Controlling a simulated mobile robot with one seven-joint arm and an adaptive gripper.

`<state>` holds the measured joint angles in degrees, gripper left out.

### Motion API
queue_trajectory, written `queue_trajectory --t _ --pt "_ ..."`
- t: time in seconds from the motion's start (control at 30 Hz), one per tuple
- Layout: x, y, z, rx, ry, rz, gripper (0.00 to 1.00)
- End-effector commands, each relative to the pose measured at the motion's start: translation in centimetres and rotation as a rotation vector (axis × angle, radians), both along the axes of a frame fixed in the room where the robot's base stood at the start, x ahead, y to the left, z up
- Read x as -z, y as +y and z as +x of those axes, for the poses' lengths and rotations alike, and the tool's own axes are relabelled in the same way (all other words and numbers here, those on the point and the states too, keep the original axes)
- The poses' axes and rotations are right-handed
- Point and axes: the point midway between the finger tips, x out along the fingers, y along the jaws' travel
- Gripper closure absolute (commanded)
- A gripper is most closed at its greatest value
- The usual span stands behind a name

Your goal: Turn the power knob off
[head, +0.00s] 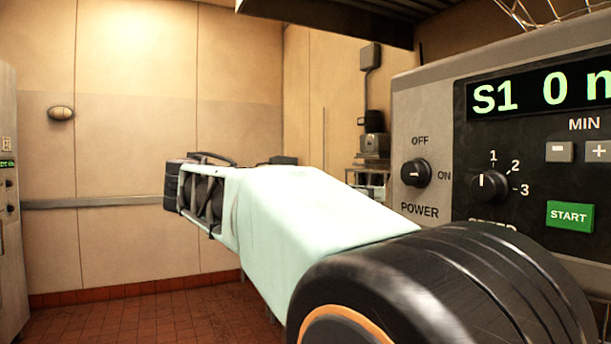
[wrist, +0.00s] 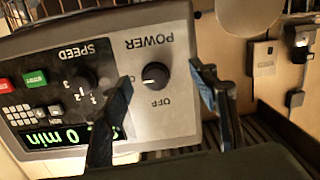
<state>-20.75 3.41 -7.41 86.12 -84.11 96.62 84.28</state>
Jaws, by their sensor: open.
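The black round power knob (head: 415,172) sits on the grey front of a control panel (head: 405,103) in the head view. OFF is printed above it, ON to its right, and POWER below. Its pale mark looks roughly horizontal, not toward OFF. In the wrist view the panel appears upside down, with the power knob (wrist: 155,75) near the middle. My gripper (wrist: 160,76) is open, with one dark finger on each side of the knob in the picture. I cannot tell the remaining distance or any contact. I cannot make out the gripper in the head view.
A speed knob (head: 488,186), green START button (head: 569,216) and lit display (head: 540,94) lie right of the power knob. In the wrist view, the left finger overlaps the panel near the speed knob (wrist: 84,84). The floor (head: 130,312) at the left is clear.

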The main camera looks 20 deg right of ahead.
Motion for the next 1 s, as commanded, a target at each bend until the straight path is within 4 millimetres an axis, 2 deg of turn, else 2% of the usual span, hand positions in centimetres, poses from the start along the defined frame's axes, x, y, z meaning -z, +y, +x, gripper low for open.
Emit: queue_trajectory --t 0.1,0.23,0.37,0.7,0.83,1.0 --pt "-2.2 0.1 -0.8 0.033 -0.080 -0.062 0.46" --pt "-3.1 -0.3 -1.1 0.047 -0.113 -0.087 0.46" --pt "-3.2 -2.0 -1.0 0.049 -0.114 -0.088 0.46" --pt "-3.1 -8.3 -0.5 0.047 -0.112 -0.085 0.46" --pt "-3.1 -9.8 -0.4 0.047 -0.111 -0.085 0.46" --pt "-3.0 -10.6 -0.3 0.045 -0.111 -0.085 0.46"
